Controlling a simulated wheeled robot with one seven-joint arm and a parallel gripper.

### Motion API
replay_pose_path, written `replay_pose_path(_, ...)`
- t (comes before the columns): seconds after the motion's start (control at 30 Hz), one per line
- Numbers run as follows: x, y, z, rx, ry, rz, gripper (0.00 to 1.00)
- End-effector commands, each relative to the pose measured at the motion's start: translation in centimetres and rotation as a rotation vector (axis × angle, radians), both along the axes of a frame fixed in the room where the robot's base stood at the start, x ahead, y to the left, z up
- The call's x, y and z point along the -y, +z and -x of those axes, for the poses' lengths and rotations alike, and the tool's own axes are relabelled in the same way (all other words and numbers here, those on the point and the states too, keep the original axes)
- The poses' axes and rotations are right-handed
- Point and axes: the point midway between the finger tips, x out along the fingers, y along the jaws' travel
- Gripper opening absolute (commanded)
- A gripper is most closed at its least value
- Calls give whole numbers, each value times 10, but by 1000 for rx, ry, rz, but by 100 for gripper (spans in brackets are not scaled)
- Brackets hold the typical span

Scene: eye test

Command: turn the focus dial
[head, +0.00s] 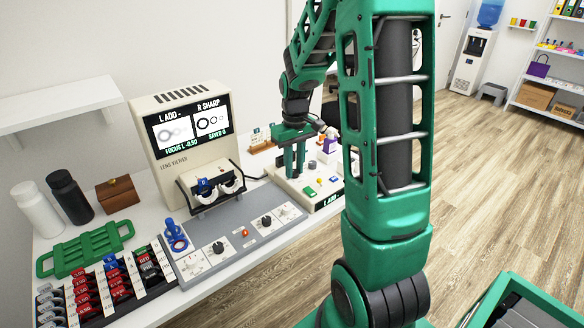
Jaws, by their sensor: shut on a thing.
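My gripper (293,174) points down at the left part of a cream control box (328,201) with a small dark display. Its fingers are shut on what appears to be the focus dial, which they almost wholly hide. The box top also bears a green button (309,191) and a yellow button. The cream lens viewer (171,130) stands to the left. Its screen (189,128) reads "L ADD -", "R SHARP" and "FOCUS L -0.50", with a blurrier ring on the left than on the right.
A grey panel (240,236) with black knobs lies in front of the viewer. A lens tray (110,285), a green rack (85,250), bottles (70,196) and a brown box (117,194) fill the left of the table. Open wooden floor (480,180) lies to the right.

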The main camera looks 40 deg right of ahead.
Motion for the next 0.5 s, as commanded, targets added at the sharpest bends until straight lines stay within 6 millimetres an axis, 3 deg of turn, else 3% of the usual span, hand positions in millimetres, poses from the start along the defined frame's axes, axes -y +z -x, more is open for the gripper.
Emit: replay_pose_path(0.5,-1,1,-2,4,243,1,0)
